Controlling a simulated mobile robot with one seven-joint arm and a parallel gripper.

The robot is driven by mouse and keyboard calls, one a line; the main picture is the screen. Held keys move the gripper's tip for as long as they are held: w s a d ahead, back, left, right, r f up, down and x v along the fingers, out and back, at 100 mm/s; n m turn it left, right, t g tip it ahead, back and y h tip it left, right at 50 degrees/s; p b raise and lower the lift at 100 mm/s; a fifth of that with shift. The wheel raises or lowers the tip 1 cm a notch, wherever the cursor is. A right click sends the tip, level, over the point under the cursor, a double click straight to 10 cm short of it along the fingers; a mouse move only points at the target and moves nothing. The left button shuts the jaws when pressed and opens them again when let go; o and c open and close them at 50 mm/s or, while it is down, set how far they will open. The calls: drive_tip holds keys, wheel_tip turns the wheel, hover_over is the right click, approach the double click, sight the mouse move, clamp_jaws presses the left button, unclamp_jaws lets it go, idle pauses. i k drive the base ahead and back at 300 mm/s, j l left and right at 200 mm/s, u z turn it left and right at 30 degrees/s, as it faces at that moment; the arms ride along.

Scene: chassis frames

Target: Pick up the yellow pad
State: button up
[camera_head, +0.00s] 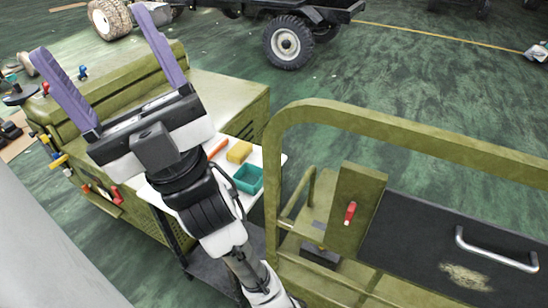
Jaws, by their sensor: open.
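The yellow pad (239,151) is a small block lying on a white tabletop (271,160), just right of my wrist in the head view. My gripper (92,34) is wide open, with its two long purple fingers spread apart and nothing seen between them. The fingers point up and left in the picture, over the olive-green machine and away from the pad. My arm and wrist hide the left part of the tabletop.
A teal open bin (249,179) stands just in front of the pad. An orange item (217,148) lies left of it. An olive metal frame (290,118) rises close on the right. The olive machine (225,95) stands behind.

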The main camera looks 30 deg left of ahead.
sight(237, 154)
drive_tip(key=i+j+u, duration=0.1)
drive_tip(key=i+u, duration=0.2)
drive_tip(key=u, duration=0.15)
drive_tip(key=i+u, duration=0.3)
drive_tip(key=u, duration=0.2)
drive_tip(key=i+l+u, duration=0.1)
drive_tip(key=i+u, duration=0.2)
drive_tip(key=u, duration=0.15)
